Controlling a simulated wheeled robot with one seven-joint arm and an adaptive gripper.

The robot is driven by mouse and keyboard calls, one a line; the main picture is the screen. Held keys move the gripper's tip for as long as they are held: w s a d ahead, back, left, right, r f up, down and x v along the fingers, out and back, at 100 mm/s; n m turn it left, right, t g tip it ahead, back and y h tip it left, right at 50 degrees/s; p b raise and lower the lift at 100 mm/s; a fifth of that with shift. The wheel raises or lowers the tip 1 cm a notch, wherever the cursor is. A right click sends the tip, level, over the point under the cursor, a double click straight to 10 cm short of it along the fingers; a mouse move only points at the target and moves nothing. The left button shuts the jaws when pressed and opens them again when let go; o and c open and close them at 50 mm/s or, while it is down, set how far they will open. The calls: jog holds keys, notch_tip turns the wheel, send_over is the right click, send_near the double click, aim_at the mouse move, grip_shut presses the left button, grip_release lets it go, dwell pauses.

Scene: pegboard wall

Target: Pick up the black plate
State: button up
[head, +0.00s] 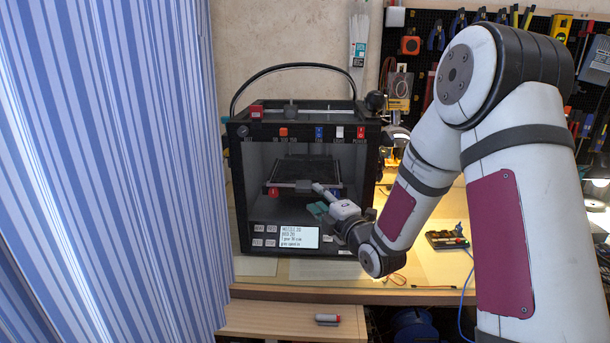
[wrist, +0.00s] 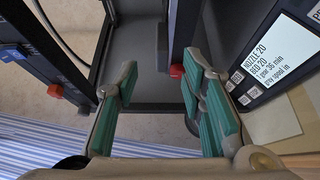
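The black plate (head: 305,170) lies flat inside the open-fronted 3D printer, on its bed. A red knob (head: 272,191) is at the bed's front left, and a grey block with a light rod is at its front edge. My gripper (head: 318,210) is in front of the printer opening, close to the bed's front edge and above the display. In the wrist view my gripper (wrist: 160,80) is open, with green pads apart and nothing between them. A red knob (wrist: 177,72) shows just beyond the right fingers. The plate's surface cannot be clearly made out there.
The black printer frame (head: 236,190) surrounds the opening, with a lit display (head: 299,237) low at the front. A striped curtain (head: 110,170) hangs close on the left. A small electronics board (head: 447,239) lies on the bench at right, under a tool-filled pegboard.

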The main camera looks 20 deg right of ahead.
aim_at(308, 191)
jog(key=shift+x, duration=3.8)
jog(key=shift+a+f, duration=0.1)
grip_shut()
